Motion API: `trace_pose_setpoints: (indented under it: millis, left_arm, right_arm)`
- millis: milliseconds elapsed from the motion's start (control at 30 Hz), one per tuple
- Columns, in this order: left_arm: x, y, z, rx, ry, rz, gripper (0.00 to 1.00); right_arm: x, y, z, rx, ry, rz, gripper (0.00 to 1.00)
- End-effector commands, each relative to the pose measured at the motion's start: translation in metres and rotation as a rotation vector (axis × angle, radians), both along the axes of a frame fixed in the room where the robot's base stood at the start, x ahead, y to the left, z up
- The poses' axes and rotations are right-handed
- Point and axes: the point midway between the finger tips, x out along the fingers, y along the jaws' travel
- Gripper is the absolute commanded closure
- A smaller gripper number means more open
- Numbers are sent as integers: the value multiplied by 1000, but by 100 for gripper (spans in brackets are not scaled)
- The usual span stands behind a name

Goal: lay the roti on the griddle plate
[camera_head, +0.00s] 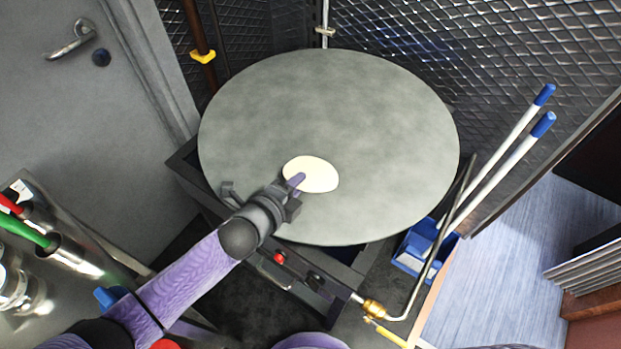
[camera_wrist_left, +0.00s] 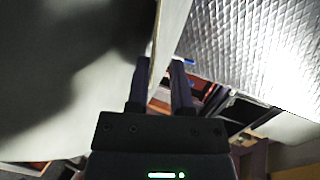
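The roti (camera_head: 320,172) is a pale cream disc over the near, left-of-centre part of the big round grey griddle plate (camera_head: 350,110). My left gripper (camera_head: 292,184) reaches in from the lower left, with a finger overlapping the roti's near left edge. In the left wrist view, the two fingers of my left gripper (camera_wrist_left: 160,75) stand apart. A thin pale edge, apparently the roti's (camera_wrist_left: 157,45), runs between them with a gap beside it. Whether the roti rests flat on the plate is unclear. My right gripper is not in view.
A dark stand (camera_head: 330,275) with a red knob carries the plate. A brass-fitted pipe (camera_head: 374,309) and white poles with blue ends (camera_head: 500,165) stand at the right. Mesh walls (camera_head: 500,60) close in behind. A metal counter with bottles (camera_head: 60,250) is at the left.

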Motion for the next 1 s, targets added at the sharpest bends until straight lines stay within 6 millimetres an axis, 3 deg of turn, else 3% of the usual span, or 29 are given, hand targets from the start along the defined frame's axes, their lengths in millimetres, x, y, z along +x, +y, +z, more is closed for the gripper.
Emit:
trace_pose_setpoints:
  millis: [267, 700, 1000]
  left_arm:
    - [-2, 1, 2, 0, 0, 0, 72]
    - [-56, 38, 29, 1, 1, 1, 72]
    - [-62, 43, 28, 0, 0, 0, 72]
  right_arm:
    - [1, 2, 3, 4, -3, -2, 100]
    - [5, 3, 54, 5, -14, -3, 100]
    - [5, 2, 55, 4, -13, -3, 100]
